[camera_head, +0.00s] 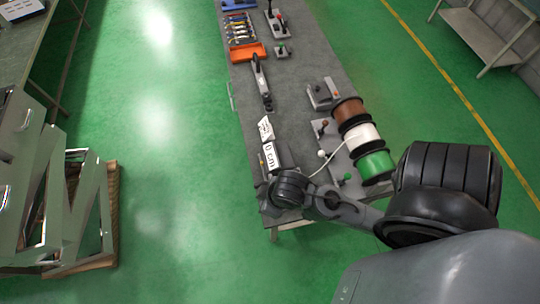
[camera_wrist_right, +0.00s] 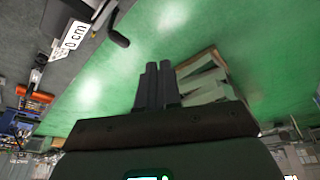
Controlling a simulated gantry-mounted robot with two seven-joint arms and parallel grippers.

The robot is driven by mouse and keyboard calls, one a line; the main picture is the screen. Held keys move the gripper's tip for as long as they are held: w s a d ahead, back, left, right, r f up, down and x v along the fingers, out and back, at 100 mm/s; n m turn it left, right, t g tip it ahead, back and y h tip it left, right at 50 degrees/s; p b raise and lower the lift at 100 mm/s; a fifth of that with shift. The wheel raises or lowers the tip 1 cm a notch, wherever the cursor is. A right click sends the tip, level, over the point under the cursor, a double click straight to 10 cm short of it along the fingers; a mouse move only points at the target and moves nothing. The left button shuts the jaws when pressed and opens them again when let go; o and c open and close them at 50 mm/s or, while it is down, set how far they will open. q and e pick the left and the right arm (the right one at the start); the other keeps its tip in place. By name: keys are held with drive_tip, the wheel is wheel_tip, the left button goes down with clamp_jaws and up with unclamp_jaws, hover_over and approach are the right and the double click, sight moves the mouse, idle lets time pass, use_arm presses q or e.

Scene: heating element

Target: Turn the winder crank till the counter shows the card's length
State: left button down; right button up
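The winder's counter label (camera_head: 270,155) stands near the front left of the bench and reads 0 cm; it also shows in the right wrist view (camera_wrist_right: 75,35). A white card (camera_head: 265,128) stands behind it; its writing is too small to read. A black crank handle (camera_wrist_right: 119,38) sticks out from the winder in the right wrist view. My right gripper (camera_wrist_right: 158,68) has its two fingers together with nothing between them, apart from the crank. In the head view, my right arm hides part of the winder and the crank. My left gripper is not in view.
Brown (camera_head: 348,110), white (camera_head: 361,135) and green (camera_head: 374,165) spools stand on the right, with a white strand running towards the winder. A grey tool (camera_head: 261,80), an orange bin (camera_head: 247,52) and clamps lie further back.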

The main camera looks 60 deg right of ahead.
drive_tip(key=o, duration=0.4)
drive_tip(key=shift+n, duration=0.4)
drive_tip(key=o, duration=0.3)
drive_tip(key=shift+s+d+f+n, duration=0.2)
drive_tip(key=shift+s+n, duration=0.05)
drive_tip(key=shift+n, duration=0.15)
drive_tip(key=shift+o, duration=0.5)
drive_tip(key=f, duration=0.1)
drive_tip(key=s+f+n+g, duration=0.2)
drive_tip(key=shift+d+f, duration=0.1)
drive_tip(key=shift+d, duration=0.15)
drive_tip(key=n+h+b, duration=0.2)
drive_tip(key=n+b, duration=0.1)
approach(259, 185)
drive_tip(key=b+x, duration=0.1)
drive_tip(key=x, duration=0.8)
clamp_jaws()
